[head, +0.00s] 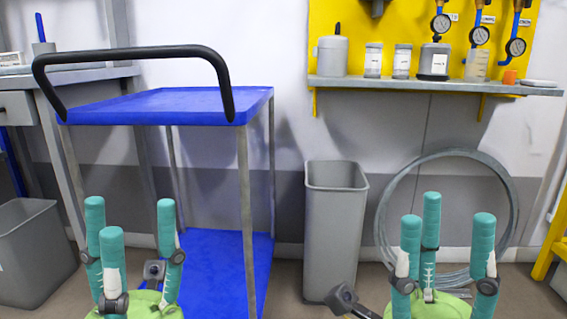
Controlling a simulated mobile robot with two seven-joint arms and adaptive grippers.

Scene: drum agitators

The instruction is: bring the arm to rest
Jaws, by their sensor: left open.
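My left gripper (127,215) is at the lower left of the head view, in front of the blue cart. Its three teal fingers point up and stand apart, with nothing between them. My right gripper (441,213) is at the lower right, in front of the coil of grey hose. Its three teal fingers also point up, apart and empty. Most of both arms is below the picture edge and cannot be seen.
A blue cart (190,105) with a black handle stands left of centre, its top empty. A tall grey bin (336,225) stands at centre beside coiled grey hose (507,185). Another bin (32,250) is at far left. A wall shelf (440,88) holds several containers.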

